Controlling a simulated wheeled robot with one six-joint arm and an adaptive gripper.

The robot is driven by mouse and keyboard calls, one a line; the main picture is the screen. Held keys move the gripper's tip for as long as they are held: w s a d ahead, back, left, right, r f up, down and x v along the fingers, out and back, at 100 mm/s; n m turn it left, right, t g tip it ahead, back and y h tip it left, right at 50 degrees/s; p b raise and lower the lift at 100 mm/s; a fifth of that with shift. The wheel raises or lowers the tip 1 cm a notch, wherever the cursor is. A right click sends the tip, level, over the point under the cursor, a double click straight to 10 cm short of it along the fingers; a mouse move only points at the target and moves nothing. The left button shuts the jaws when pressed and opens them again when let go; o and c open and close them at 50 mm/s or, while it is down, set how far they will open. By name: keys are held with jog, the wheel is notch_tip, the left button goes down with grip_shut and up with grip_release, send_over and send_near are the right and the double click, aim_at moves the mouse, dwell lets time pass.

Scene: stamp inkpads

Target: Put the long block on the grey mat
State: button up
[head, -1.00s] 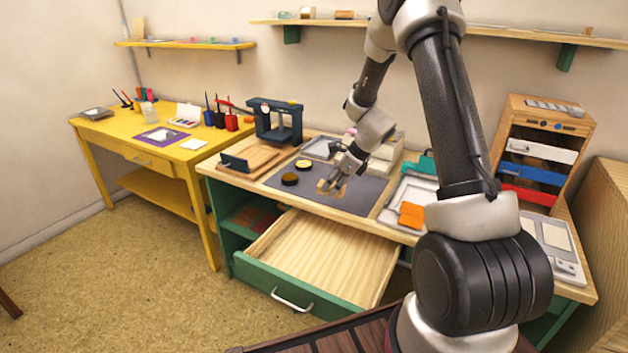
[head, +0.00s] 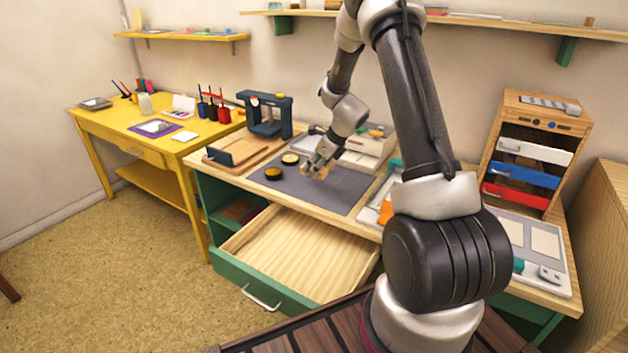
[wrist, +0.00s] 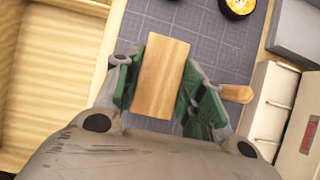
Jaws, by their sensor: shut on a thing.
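The long block (wrist: 162,76) is a plain light-wood piece. In the wrist view it lies between the two green-padded fingers of my gripper (wrist: 162,88), which is shut on it. In the head view my gripper (head: 316,172) is over the grey mat (head: 345,190), right of two round tins; the block is mostly hidden by the fingers there. The mat, dark grey with a fine grid, also shows behind the block in the wrist view (wrist: 205,33). I cannot tell whether the block touches the mat.
An open tin (head: 290,159) and a dark-sided tin (head: 272,173) stand on the mat's left part. A wooden handle (wrist: 238,93) lies close beside the right finger. An open, empty drawer (head: 300,255) juts out below. The mat's front right is clear.

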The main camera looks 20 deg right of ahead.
aim_at(316, 190)
jog(key=shift+f, duration=2.8)
jog(key=shift+f, duration=0.1)
jog(key=o, duration=1)
jog(key=v, duration=1.2)
jog(key=s+a+r+n, duration=0.3)
jog(key=s+r+n, duration=0.3)
jog(key=r, duration=0.2)
jog(key=s+a+r+n, duration=0.4)
jog(key=s+r+n, duration=0.2)
jog(key=r, duration=0.2)
jog(key=s+r+n+h, duration=0.1)
jog(key=s+r+n, duration=0.1)
jog(key=s+n, duration=0.3)
jog(key=s+r+n+h, duration=0.1)
jog(key=s+r+n, duration=0.1)
jog(key=s+n, duration=0.4)
jog(key=s+r+n+h, duration=0.1)
jog(key=s+r+n, duration=0.1)
jog(key=s+n, duration=0.4)
jog(key=shift+s+d+r+g, duration=0.1)
jog(key=shift+s+d+g, duration=0.05)
jog(key=shift+s, duration=0.7)
jog(key=shift+s+d+r+g, duration=0.1)
jog(key=shift+s, duration=0.75)
jog(key=shift+s+d+r+g, duration=0.1)
jog(key=shift+s+d+g, duration=0.05)
jog(key=shift+s, duration=0.7)
